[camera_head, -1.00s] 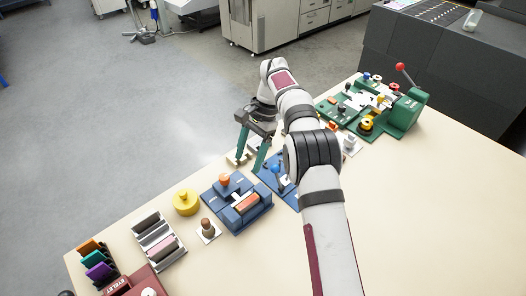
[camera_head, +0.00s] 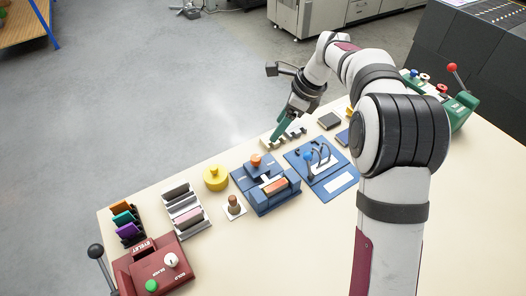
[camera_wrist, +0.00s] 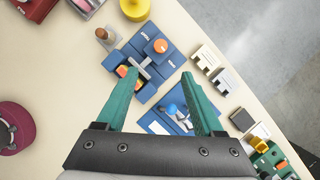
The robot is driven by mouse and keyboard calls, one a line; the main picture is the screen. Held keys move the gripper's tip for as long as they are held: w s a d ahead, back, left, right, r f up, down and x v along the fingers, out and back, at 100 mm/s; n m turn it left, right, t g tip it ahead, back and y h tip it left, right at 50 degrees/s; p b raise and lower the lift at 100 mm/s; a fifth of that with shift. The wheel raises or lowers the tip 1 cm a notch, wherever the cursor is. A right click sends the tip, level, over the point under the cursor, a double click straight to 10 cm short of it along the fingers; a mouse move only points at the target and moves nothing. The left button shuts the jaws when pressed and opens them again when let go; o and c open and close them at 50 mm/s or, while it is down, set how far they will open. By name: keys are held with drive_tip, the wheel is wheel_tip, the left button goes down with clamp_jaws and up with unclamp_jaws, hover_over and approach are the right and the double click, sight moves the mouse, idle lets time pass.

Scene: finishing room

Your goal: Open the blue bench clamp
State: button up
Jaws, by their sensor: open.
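A blue fixture with an orange knob (camera_head: 266,184) stands at the bench middle; an orange-brown block lies in it. Right of it, a flat blue plate (camera_head: 318,184) carries a wire-like mechanism and a blue ball-ended lever (camera_head: 307,155). I cannot tell for sure which one is the bench clamp. My gripper (camera_head: 276,138) is behind them, above the bench. In the wrist view my gripper (camera_wrist: 159,72) has its teal fingers wide apart and empty. The fixture (camera_wrist: 142,63) shows ahead between and beyond the fingertips; the plate, partly covered by the right finger, shows with its lever ball (camera_wrist: 172,109).
A yellow knobbed cylinder (camera_head: 215,179), a wooden peg on a white base (camera_head: 235,207) and a rack of rolls (camera_head: 185,211) stand left. A maroon box (camera_head: 152,267) is front left. Pale notched blocks (camera_head: 290,136) lie near the gripper. The front bench is clear.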

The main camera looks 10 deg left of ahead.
sight(256, 157)
drive_tip(key=x, duration=1.5)
drive_tip(key=shift+a+f, duration=0.25)
drive_tip(key=shift+f, duration=0.05)
clamp_jaws()
